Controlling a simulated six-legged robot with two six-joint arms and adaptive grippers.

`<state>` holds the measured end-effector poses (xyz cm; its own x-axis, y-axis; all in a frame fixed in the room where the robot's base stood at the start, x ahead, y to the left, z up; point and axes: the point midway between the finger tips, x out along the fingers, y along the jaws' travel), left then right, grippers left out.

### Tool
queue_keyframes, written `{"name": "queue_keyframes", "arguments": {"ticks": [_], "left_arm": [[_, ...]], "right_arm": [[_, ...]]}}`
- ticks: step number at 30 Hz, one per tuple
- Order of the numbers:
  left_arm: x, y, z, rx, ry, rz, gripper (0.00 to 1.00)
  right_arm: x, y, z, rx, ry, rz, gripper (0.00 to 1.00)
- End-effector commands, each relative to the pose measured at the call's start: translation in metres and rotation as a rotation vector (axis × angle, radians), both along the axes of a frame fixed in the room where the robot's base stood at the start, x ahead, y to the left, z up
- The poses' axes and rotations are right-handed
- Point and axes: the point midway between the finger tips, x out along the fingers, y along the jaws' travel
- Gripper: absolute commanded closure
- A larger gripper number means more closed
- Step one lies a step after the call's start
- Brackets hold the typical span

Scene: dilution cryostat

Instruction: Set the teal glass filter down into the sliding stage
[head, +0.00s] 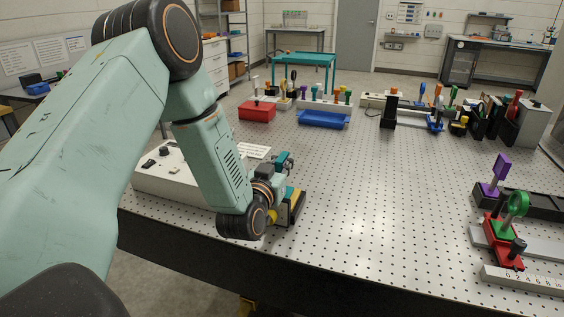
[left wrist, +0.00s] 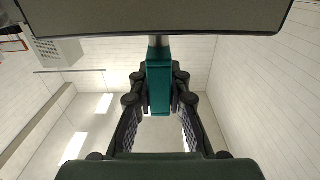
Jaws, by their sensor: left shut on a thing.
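My left gripper (head: 282,166) is low over the front left of the perforated table. In the left wrist view the left gripper (left wrist: 158,92) is shut on the teal glass filter (left wrist: 159,75), a narrow teal block with a pale metal stem. A bit of the teal filter also shows in the head view (head: 281,157). A black and yellow block (head: 294,207) is close beside the gripper, partly hidden by it. At the far right, a red and green carriage (head: 503,232) carries a green ring. I cannot tell for certain which thing is the sliding stage. My right gripper is not in view.
A pale control box (head: 165,175) is left of my wrist, partly behind my arm. A purple piece (head: 497,170) stands on a black rail at the right. Red (head: 257,110) and blue (head: 323,119) trays and several coloured handles line the back. The table's middle is clear.

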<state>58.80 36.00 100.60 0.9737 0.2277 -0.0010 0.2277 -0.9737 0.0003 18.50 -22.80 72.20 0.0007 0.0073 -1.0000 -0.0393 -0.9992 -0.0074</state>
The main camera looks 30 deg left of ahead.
Motion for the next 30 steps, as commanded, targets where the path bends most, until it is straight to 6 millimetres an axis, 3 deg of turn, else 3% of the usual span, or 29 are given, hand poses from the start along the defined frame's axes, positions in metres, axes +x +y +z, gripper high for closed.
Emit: {"name": "queue_keyframes", "arguments": {"ticks": [9, 20, 30], "left_arm": [[0.000, 0.000, -0.001, 0.000, 0.000, 0.000, 0.61], [0.000, 0.000, 0.004, 0.000, 0.000, 0.000, 0.61], [-0.061, -0.014, 0.002, -0.003, 0.005, 0.001, 0.61]], "right_arm": [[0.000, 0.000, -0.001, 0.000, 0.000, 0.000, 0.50], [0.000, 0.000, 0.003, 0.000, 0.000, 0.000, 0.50], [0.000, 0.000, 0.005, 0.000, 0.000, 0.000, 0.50]]}}
